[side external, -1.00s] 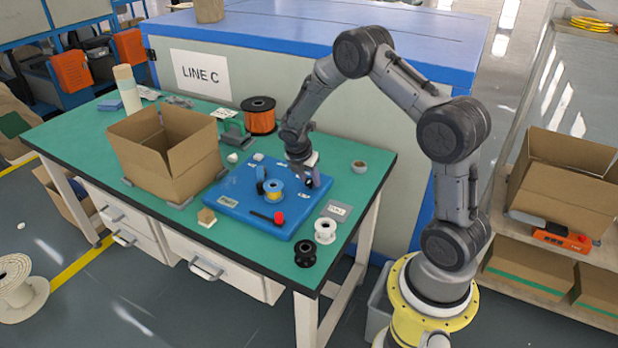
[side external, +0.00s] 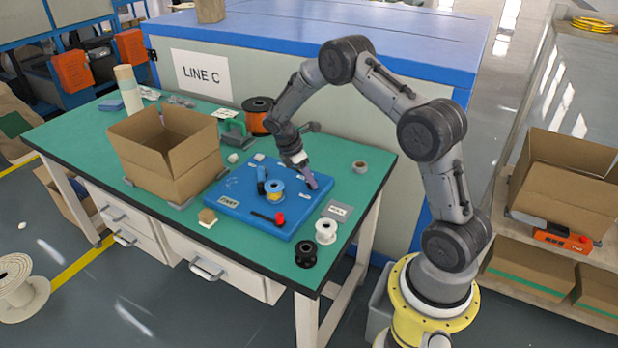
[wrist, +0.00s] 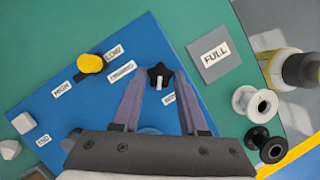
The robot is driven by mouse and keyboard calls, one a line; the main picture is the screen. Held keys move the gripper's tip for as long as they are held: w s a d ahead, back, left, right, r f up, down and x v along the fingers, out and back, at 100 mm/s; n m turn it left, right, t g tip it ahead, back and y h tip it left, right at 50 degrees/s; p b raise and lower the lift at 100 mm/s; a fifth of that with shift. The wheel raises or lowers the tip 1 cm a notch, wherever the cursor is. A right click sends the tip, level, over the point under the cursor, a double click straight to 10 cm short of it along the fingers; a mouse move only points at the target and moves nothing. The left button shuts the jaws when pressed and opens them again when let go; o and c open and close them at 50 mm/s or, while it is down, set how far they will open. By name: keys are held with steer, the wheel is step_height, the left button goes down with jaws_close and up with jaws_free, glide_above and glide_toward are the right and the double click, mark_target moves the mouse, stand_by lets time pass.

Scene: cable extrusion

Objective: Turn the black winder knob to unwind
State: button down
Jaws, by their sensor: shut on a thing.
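The black winder knob (wrist: 158,74) is star-shaped and shows in the wrist view between the tips of my two purple fingers. It sits at the edge of the blue board (wrist: 50,105). My gripper (wrist: 158,82) is shut on the knob, with a small white mark visible between the tips. In the side view my gripper (side external: 311,182) reaches down to the right part of the board, and the knob is hidden there. A blue spool with yellow wire (side external: 275,190) stands on the board, left of my gripper.
A yellow knob (wrist: 90,63) lies between the HIGH and LOW labels. A red-tipped black lever (side external: 278,217) sits at the board's front. A FULL card (wrist: 213,54), a white spool (side external: 326,231) and a black spool (side external: 305,253) are nearby. An open box (side external: 165,155) stands left.

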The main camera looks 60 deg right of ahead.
steer(key=m, duration=0.2)
steer(key=m+g+y, duration=0.1)
steer(key=m, duration=0.1)
steer(key=shift+w+d+r+m, duration=0.1)
steer(key=shift+w+d+m, duration=0.1)
steer(key=shift+m, duration=0.2)
steer(key=m+y, duration=0.1)
steer(key=m, duration=0.1)
steer(key=m+y, duration=0.1)
steer(key=m, duration=0.1)
steer(key=shift+d+m+g, duration=0.15)
steer(key=shift+m+g, duration=0.15)
steer(key=shift+g, duration=0.1)
steer(key=m+y, duration=0.1)
steer(key=m, duration=0.2)
steer(key=shift+d, duration=0.1)
steer(key=shift+d+m+t+y, duration=0.15)
steer(key=shift+m+y, duration=0.3)
steer(key=shift+m, duration=0.6)
steer(key=shift+m+t+y, duration=0.15)
steer(key=shift+m+y, duration=0.3)
steer(key=shift+m, duration=0.6)
steer(key=shift+c, duration=2.4)
jaws_free()
